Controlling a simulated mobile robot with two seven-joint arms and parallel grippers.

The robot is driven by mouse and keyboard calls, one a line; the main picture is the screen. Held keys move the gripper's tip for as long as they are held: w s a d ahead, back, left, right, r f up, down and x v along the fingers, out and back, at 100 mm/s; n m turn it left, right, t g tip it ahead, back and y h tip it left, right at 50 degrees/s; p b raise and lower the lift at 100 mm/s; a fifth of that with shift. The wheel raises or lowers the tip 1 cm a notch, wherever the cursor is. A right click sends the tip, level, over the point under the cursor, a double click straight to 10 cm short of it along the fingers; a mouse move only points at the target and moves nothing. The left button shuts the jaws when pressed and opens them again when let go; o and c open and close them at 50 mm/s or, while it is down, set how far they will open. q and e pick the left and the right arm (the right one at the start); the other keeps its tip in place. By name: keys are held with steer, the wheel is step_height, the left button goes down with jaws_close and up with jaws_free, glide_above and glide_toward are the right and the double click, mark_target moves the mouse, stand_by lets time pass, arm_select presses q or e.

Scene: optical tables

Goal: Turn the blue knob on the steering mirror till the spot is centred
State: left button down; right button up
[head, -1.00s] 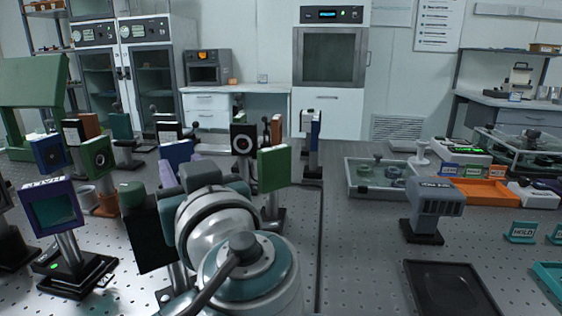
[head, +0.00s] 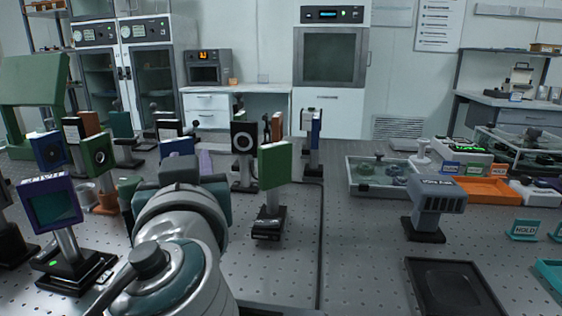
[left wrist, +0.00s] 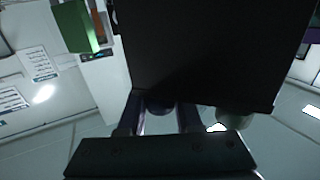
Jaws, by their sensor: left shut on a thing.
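A large black plate (left wrist: 215,50), apparently the steering mirror's mount, fills the top of the left wrist view. Below its edge, my left gripper (left wrist: 160,118) is shut on a dark, bluish round knob (left wrist: 160,107), which I take as the blue knob; its colour is hard to read in shadow. A pale greenish knob (left wrist: 235,118) sits to the right, outside the fingers. In the head view my left arm hides the gripper, the knob and most of the mount. My right gripper is in neither view.
A purple-framed teal panel (head: 53,206) stands left of my arm. A green plate on a post (head: 275,165) stands close on its right, with other mounts behind. A grey device (head: 437,205) and a black tray (head: 455,288) are at right. Bare table (head: 350,240) lies between.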

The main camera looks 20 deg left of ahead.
arm_select(q)
steer(key=shift+f, duration=0.1)
steer(key=c, duration=0.6)
jaws_free()
steer(key=b+v, duration=0.2)
steer(key=v, duration=0.7)
steer(key=shift+s+d, duration=0.25)
steer(key=shift+s, duration=0.1)
